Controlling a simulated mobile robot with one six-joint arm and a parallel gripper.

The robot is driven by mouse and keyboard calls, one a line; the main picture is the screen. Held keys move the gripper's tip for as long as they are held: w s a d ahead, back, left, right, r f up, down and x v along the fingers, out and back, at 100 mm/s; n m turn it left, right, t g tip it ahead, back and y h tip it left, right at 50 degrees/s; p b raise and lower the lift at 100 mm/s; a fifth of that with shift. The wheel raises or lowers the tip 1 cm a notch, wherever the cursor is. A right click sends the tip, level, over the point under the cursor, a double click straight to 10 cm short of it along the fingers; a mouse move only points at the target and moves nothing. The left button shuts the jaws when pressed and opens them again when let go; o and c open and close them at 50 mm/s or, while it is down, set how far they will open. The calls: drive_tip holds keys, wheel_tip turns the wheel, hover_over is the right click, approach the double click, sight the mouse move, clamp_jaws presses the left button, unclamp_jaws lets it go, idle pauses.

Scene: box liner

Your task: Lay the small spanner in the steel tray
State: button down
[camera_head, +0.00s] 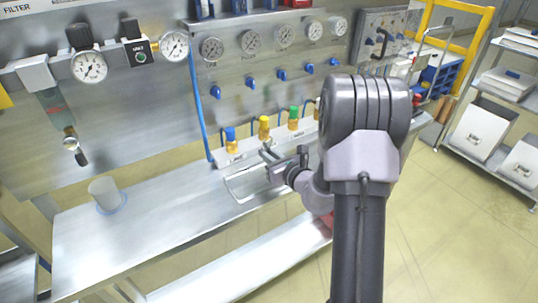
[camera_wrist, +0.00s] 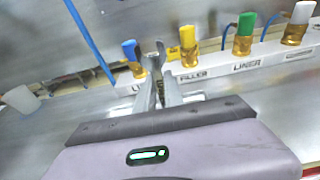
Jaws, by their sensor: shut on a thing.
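The steel tray (camera_head: 234,192) is a shallow, pale-rimmed rectangle on the steel bench, below the row of coloured valves. My gripper (camera_head: 272,160) is above the tray's right part, and my wrist hides that end of it. In the wrist view my gripper (camera_wrist: 158,82) has its fingers close together, shut on the small spanner (camera_wrist: 152,58), a thin grey piece showing at the fingertips. Most of the spanner is hidden by the fingers. I cannot tell its exact gap above the tray.
Blue, yellow and green-capped valves (camera_head: 264,128) stand on a labelled rail just behind the tray. A blue hose (camera_head: 200,110) hangs beside them. A translucent cup (camera_head: 104,192) stands at the bench's left. The bench between cup and tray is clear.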

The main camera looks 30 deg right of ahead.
drive_tip(key=c, duration=1.5)
unclamp_jaws()
drive_tip(key=shift+o, duration=0.2)
